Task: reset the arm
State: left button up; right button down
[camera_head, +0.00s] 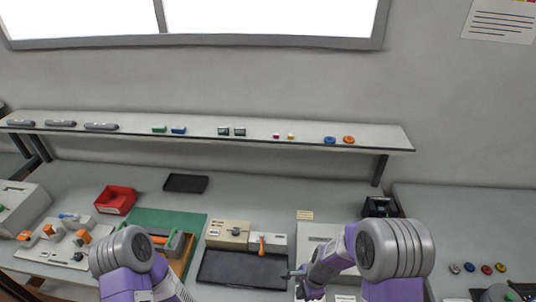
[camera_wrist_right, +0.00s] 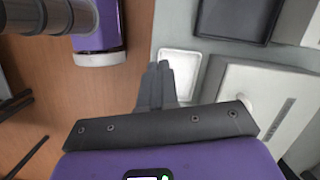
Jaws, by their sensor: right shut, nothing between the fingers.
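My right arm comes in from the right in the head view. Its gripper (camera_head: 290,273) is small and partly hidden by the arm, near the right end of the black tray. In the right wrist view the two dark fingers of my right gripper (camera_wrist_right: 154,82) lie together, with nothing between them. They show over the edge between brown floor and grey table, beside a small white tray (camera_wrist_right: 180,72). My left arm (camera_head: 125,250) shows at lower left in the head view; its fingers are not seen. Several grey cartridges (camera_head: 60,124) lie on the shelf at left.
The shelf (camera_head: 370,135) also holds small coloured parts. On the table are a red bin (camera_head: 115,199), a green mat (camera_head: 150,217), a beige device (camera_head: 228,234) and a black tray (camera_head: 240,269). A white machine (camera_wrist_right: 255,108) stands right of the fingers in the wrist view.

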pick_arm(q)
notch_tip(320, 180, down, 11)
jog(key=b, duration=1)
jog(key=shift+f, duration=0.15)
pick_arm(e)
jog(key=s+f+n, duration=0.6)
jog(key=f, duration=0.4)
jog(key=s+f+n+y, duration=0.1)
jog(key=s+f+n, duration=0.6)
jog(key=f, duration=0.4)
jog(key=shift+s+a+y, duration=0.25)
jog(key=shift+a+y, duration=0.05)
jog(key=shift+a, duration=0.15)
pick_arm(q)
jog(key=shift+s, duration=0.1)
pick_arm(e)
jog(key=shift+t, duration=0.3)
